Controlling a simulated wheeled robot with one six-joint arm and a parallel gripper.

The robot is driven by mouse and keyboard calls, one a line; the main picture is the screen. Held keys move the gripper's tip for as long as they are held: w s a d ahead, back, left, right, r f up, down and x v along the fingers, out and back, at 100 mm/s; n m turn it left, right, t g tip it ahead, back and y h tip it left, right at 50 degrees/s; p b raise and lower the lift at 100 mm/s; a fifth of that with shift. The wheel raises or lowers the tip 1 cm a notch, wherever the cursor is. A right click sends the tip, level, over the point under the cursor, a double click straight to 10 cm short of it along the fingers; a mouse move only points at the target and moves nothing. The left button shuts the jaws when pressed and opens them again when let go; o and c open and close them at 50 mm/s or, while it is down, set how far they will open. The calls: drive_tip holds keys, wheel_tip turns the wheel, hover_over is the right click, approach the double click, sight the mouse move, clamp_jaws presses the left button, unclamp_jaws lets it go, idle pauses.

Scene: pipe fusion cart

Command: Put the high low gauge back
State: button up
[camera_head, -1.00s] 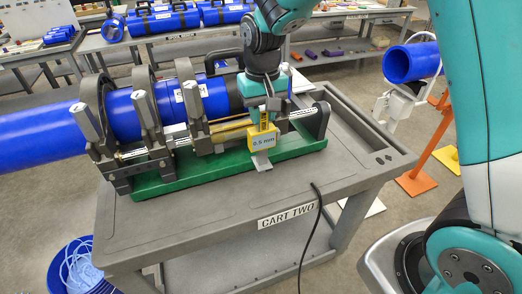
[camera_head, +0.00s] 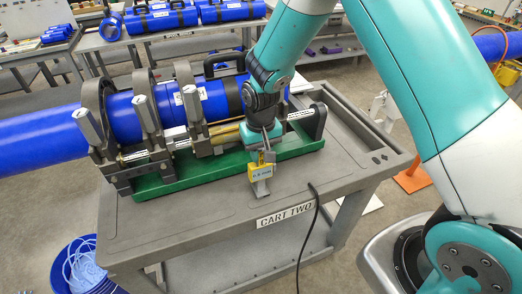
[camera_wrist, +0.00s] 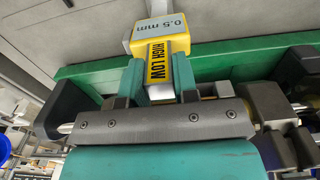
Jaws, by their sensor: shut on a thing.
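The high low gauge (camera_head: 262,172) is a small yellow block with a grey metal foot and a "0.5 mm" label. In the wrist view the gauge (camera_wrist: 162,50) sits between the two teal fingers, its "HIGH LOW" strip facing the camera. My gripper (camera_head: 264,152) is shut on it and holds it at the front edge of the green base on the cart (camera_head: 210,215). The gripper also shows in the wrist view (camera_wrist: 158,80). The grey foot points down toward the cart top; I cannot tell whether it touches.
The pipe fusion machine with its blue pipe (camera_head: 125,118) and upright clamps stands on the green base (camera_head: 165,182) behind and left of the gripper. A black cable (camera_head: 309,235) hangs over the cart's front edge. The front left of the cart top is bare.

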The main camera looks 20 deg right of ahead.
drive_tip(key=o, duration=0.9)
drive_tip(key=shift+f, duration=0.1)
drive_tip(key=shift+c, duration=0.2)
drive_tip(key=shift+r, duration=0.4)
wheel_tip(320, 180, up, 11)
drive_tip(key=b, duration=0.3)
drive_tip(key=s+a+r+n+y, duration=0.2)
drive_tip(key=s+r+n, duration=0.1)
drive_tip(key=s, duration=0.9)
drive_tip(key=s+a+r+n+y, duration=0.2)
drive_tip(key=s+r+n, duration=0.2)
drive_tip(key=s, duration=0.8)
drive_tip(key=shift+s+a+r, duration=0.2)
drive_tip(key=shift+s+r, duration=0.1)
drive_tip(key=shift+r, duration=0.45)
